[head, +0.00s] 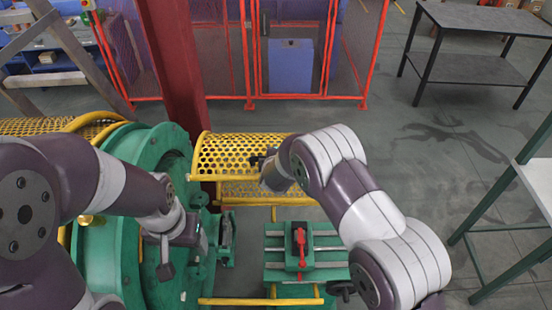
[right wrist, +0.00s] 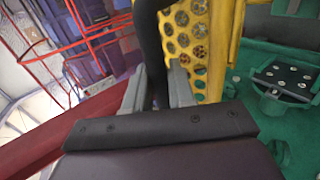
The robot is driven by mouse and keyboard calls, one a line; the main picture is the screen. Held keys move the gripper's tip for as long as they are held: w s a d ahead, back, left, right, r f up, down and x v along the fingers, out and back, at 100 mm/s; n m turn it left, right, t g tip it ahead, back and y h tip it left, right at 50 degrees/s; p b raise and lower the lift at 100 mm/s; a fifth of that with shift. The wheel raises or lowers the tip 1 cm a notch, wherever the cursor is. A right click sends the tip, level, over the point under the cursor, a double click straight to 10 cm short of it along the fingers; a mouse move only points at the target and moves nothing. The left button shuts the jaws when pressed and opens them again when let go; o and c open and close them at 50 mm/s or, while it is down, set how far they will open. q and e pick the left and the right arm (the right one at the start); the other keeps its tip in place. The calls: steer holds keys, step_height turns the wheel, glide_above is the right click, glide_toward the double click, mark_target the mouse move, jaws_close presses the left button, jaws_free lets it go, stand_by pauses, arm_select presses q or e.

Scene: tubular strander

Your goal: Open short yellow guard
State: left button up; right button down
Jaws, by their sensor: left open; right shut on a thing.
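The short yellow guard (head: 225,155) is a curved perforated sheet beside the green machine housing, near the middle of the head view. It also fills the upper middle of the right wrist view (right wrist: 182,50). My right gripper (head: 264,166) is at the guard's right part. In the right wrist view its fingers (right wrist: 158,92) are shut on a dark handle bar (right wrist: 150,48) beside the perforated sheet. The handle's joint with the guard is hidden. My left gripper (head: 180,255) is open and empty in front of the green housing, left of and nearer than the guard.
The large green round housing (head: 150,150) stands at the left. A green slide table with a red lever (head: 300,245) stands in front of the guard. A dark red column (head: 178,65) rises behind. Red fencing (head: 250,97) lies beyond, and open floor (head: 430,140) lies right.

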steer(key=c, duration=1.1)
jaws_free()
steer(key=shift+f, duration=0.1)
steer(key=shift+s, duration=0.1)
steer(key=b+v, duration=0.2)
steer(key=v, duration=1)
steer(key=shift+s+r, duration=0.2)
steer(key=shift+r, duration=0.1)
steer(key=shift+c, duration=0.3)
